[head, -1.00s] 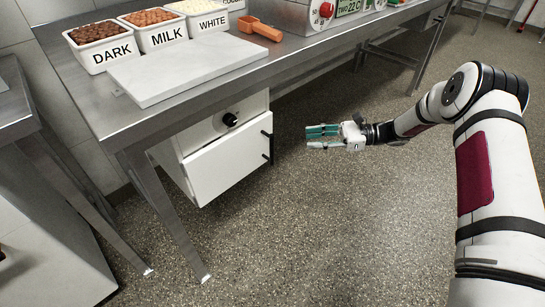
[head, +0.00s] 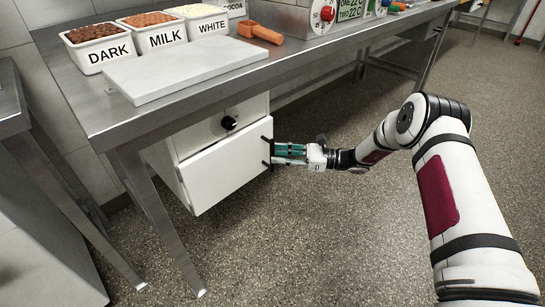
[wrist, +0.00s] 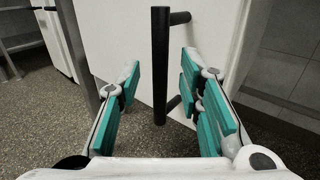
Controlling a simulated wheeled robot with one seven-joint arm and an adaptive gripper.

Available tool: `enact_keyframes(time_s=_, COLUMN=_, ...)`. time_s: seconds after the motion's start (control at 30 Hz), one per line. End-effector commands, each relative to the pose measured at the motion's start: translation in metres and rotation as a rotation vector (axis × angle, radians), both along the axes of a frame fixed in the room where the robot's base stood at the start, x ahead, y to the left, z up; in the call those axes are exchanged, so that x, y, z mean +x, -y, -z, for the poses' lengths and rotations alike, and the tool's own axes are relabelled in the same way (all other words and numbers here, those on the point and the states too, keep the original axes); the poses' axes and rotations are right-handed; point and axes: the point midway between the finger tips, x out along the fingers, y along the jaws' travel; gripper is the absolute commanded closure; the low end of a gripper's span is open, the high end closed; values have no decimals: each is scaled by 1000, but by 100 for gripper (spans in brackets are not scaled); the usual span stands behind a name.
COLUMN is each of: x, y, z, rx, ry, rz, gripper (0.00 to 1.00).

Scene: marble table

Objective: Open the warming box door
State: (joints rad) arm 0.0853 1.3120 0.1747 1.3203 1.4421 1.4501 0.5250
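The warming box (head: 212,125) is a white cabinet under the steel table, with a black knob (head: 229,122) above its door. My gripper (head: 277,153) is at the handle side of the door. In the wrist view my gripper (wrist: 161,85) is open, with teal-padded fingers on both sides of the handle. Gaps show between the bar and both fingers. In the head view the fingers partly hide the handle.
The steel table (head: 110,108) stands over the box, its front leg (head: 160,220) left of the door. On it are a pale slab (head: 185,65), labelled tubs (head: 100,50) and an orange scoop (head: 260,30). The speckled floor (head: 300,240) before the door is clear.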

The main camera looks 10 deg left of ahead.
Motion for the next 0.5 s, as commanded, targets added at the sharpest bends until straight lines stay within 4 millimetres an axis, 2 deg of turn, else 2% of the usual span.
enact_keyframes(time_s=0.03, x=0, y=-8, z=1, rx=-1, ry=1, rz=-2, gripper=67)
enact_keyframes(time_s=0.2, x=0, y=-23, z=0, rx=-1, ry=1, rz=-1, gripper=67)
enact_keyframes(time_s=0.5, x=0, y=-27, z=0, rx=0, ry=0, rz=1, gripper=67)
